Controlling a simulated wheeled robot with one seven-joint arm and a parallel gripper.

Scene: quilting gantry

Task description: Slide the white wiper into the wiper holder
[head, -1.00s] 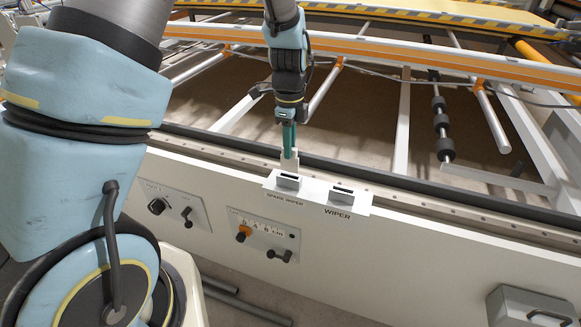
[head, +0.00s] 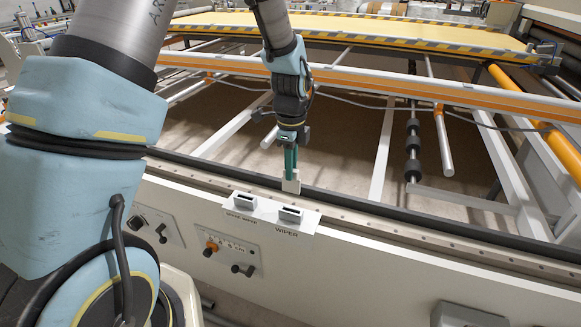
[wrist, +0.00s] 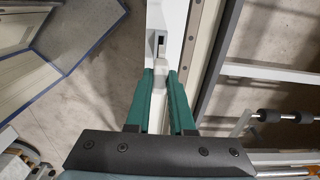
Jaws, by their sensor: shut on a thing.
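My gripper (head: 290,172) is shut on the white wiper (head: 291,186), which hangs upright below the green fingers. In the wrist view the wiper (wrist: 155,70) shows between the two fingers (wrist: 160,85). The wiper holder (head: 291,214), a slotted block above the label WIPER, stands on a white bracket on the gantry's front beam. The wiper is above and just behind this holder and appears apart from it. In the wrist view a dark slot (wrist: 161,41) shows just beyond the wiper. The wiper's lower end is partly hidden behind the bracket.
A second slotted holder (head: 245,202), labelled as the spare wiper, sits left of the wiper holder. A control panel (head: 229,254) with knobs is below on the beam. A dark rail (head: 360,203) runs behind the bracket, with open frame bars beyond.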

